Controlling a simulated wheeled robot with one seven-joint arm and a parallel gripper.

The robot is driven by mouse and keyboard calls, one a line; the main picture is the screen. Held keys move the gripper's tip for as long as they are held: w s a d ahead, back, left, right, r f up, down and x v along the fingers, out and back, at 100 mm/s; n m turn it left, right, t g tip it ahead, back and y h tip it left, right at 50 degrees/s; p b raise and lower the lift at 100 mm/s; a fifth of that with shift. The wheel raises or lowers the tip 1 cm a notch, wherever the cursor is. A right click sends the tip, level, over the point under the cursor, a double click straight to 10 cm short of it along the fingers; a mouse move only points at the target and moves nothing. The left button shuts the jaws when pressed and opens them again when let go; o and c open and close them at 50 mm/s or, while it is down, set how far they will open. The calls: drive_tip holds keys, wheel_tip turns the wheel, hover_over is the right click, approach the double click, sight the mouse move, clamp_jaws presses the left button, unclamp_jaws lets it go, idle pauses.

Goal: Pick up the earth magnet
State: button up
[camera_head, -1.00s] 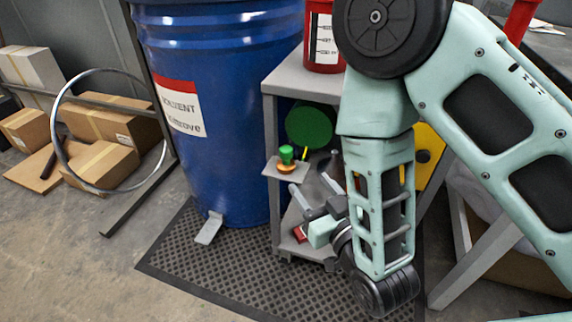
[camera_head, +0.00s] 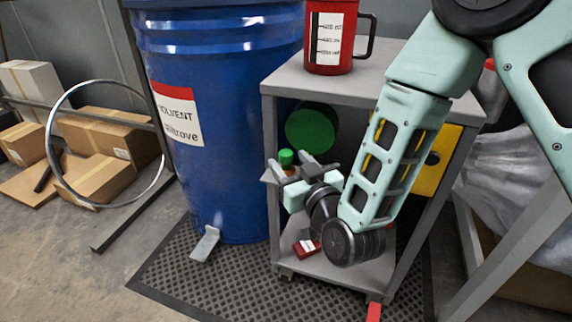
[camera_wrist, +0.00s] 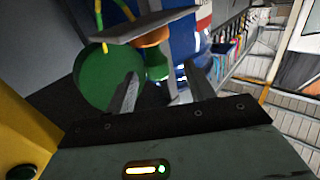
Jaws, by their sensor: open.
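The green-topped piece with an orange base, which I take to be the earth magnet (camera_head: 286,157), sits on a small grey side plate of the cart. Its base is mostly hidden by my gripper in the head view. My gripper (camera_head: 291,168) is open, its two fingers reaching toward the magnet from the front right. In the wrist view the green top (camera_wrist: 157,66) and orange base (camera_wrist: 153,37) show beyond and between the spread fingertips (camera_wrist: 161,76). Whether the fingers touch it I cannot tell. A yellow-green cable (camera_wrist: 99,18) shows near the plate (camera_wrist: 143,27).
The grey cart (camera_head: 282,78) carries a red jug (camera_head: 328,58) on top. Behind the plate is a large green round thing (camera_head: 312,128). A blue solvent drum (camera_head: 225,110) stands close at left. A small red item (camera_head: 306,248) lies on the lower shelf. A yellow panel (camera_head: 432,170) is at right.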

sight(283, 153)
drive_tip(key=shift+f+x, duration=0.15)
drive_tip(key=shift+x, duration=1.15)
drive_tip(key=shift+f+x, duration=0.1)
drive_tip(key=shift+x, duration=1.2)
drive_tip(key=shift+d, duration=0.15)
clamp_jaws()
